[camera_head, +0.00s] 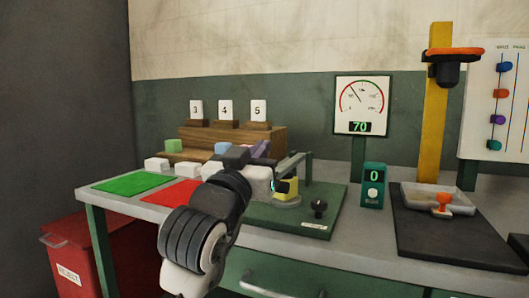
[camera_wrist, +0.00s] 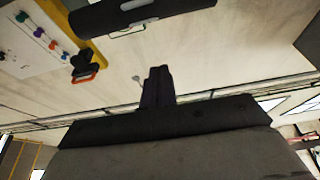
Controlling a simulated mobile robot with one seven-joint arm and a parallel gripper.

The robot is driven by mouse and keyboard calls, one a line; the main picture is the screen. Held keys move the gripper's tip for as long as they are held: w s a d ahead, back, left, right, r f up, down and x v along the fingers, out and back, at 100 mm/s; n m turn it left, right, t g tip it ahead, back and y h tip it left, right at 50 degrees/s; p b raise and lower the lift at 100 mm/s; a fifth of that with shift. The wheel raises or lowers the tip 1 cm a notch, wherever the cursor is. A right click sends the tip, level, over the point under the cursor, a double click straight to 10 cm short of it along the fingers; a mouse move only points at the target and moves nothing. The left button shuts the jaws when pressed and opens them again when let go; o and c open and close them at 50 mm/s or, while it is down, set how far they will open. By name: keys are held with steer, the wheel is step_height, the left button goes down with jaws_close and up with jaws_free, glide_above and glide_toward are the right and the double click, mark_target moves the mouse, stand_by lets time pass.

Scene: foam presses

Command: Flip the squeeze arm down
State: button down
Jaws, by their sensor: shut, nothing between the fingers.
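The squeeze press stands on a dark green base plate (camera_head: 322,222) on the bench. Its pale grey-green squeeze arm (camera_head: 294,158) is raised and slants near the dark green post (camera_head: 308,168). Below it, a yellow block (camera_head: 290,188) sits on a round grey pad (camera_head: 287,201). My gripper (camera_head: 282,187) is just left of the yellow block and below the squeeze arm, partly hidden by my wrist; whether it touches them I cannot tell. In the wrist view my dark fingers (camera_wrist: 158,86) are together and empty. A dark bar (camera_wrist: 108,14) crosses the top there; I cannot tell what it is.
Foam blocks (camera_head: 173,145) sit by a numbered wooden stand (camera_head: 272,139), behind my arm. Green (camera_head: 128,183) and red (camera_head: 170,193) mats lie left. A black knob (camera_head: 319,207), a counter box (camera_head: 373,186) and a yellow column (camera_head: 437,110) stand right. A red bin (camera_head: 75,255) is lower left.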

step_height(320, 180, down, 7)
steer(key=t+b, duration=0.2)
steer(key=b, duration=0.4)
steer(key=shift+s+a+t+h, duration=0.15)
steer(key=shift+s+t+h, duration=0.15)
steer(key=shift+s+h, duration=0.15)
